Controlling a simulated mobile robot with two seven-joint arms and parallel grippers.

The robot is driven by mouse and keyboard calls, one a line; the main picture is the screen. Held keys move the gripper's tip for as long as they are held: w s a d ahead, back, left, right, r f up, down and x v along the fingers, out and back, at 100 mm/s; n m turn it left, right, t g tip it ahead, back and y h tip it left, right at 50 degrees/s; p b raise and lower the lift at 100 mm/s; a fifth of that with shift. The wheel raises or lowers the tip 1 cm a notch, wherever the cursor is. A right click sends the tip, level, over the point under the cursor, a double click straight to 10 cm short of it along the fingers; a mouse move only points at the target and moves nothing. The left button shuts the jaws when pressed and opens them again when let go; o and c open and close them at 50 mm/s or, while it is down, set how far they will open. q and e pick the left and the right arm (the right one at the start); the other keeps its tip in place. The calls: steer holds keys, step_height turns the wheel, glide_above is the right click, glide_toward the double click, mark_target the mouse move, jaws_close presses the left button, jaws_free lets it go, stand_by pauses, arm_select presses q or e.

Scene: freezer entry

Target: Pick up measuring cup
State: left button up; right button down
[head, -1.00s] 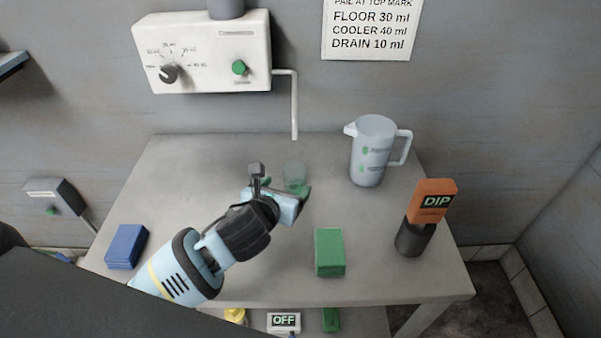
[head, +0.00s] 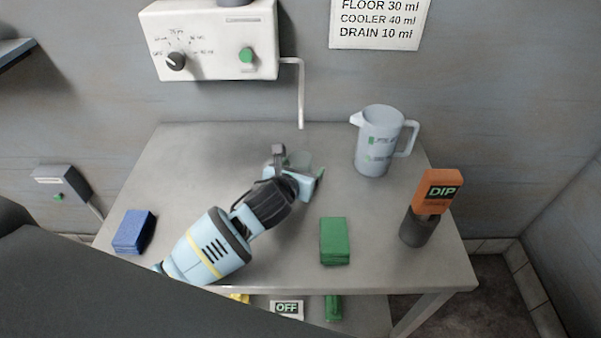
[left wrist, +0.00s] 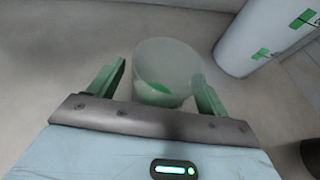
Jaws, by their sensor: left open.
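The measuring cup (head: 304,159) is a small clear cup with a green mark, upright on the grey table, partly hidden behind my left gripper (head: 298,168) in the head view. In the left wrist view the cup (left wrist: 166,72) stands between the two green fingers of my left gripper (left wrist: 160,82). The fingers are open, one on each side of the cup. I cannot tell whether the right-hand finger touches it. My right gripper is not in view.
A tall jug with green marks (head: 378,145) stands right of the cup. The table (head: 200,160) also holds a green block (head: 334,241), a blue block (head: 134,232) and an orange DIP sign in a dark holder (head: 438,192). A dispenser spout (head: 301,100) hangs behind the cup.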

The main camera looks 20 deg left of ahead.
arm_select(q)
steer(key=shift+w+f, duration=0.15)
steer(key=shift+w, duration=0.25)
steer(key=shift+c, duration=0.5)
steer(key=c, duration=1)
steer(key=shift+c, duration=0.2)
